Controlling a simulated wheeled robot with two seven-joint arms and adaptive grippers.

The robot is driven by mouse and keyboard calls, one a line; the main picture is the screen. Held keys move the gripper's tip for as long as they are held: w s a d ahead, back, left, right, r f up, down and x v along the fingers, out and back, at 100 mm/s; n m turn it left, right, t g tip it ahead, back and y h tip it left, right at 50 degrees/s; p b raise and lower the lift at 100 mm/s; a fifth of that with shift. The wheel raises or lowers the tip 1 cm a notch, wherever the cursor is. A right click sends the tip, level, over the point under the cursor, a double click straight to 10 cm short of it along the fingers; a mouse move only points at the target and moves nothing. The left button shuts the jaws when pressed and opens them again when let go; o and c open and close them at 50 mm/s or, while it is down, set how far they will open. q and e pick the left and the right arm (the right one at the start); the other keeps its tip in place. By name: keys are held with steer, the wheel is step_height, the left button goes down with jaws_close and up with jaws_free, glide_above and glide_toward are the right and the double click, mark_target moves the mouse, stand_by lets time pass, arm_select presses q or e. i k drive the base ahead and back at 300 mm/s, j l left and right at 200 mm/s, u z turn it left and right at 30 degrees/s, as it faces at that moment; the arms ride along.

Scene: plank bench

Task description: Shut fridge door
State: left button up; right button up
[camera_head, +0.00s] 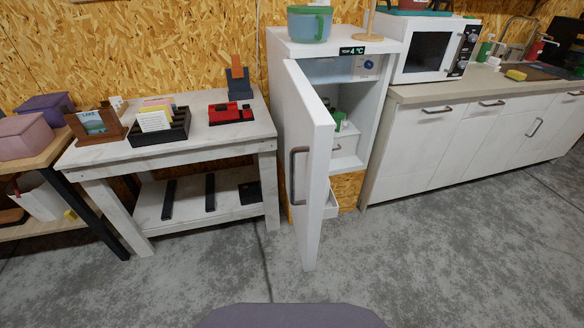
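The white fridge (378,105) stands in the middle of the far side, between a table and a counter. Its white door (310,170) is hinged on the left and stands wide open, swung out towards me. A dark handle (294,176) is on the door's left-facing outer side. Inside, the fridge shows a small dial at the top, a green item (339,121) and a drawer. The door hides part of the interior. Neither of my grippers is in view.
A white table (200,146) with a card holder and a red object is left of the door. A counter (430,95) with a microwave (429,50) is to the right. A pot (309,24) stands on the fridge. The grey floor (420,260) in front is clear.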

mark_target(309, 127)
steer(key=k+j+u, duration=0.1)
steer(key=j, duration=0.25)
steer(key=k+j+u, duration=0.1)
steer(key=j, duration=0.25)
steer(key=k+j, duration=0.15)
steer(key=j, duration=0.2)
steer(key=k+j+u, duration=0.15)
steer(key=j, duration=0.2)
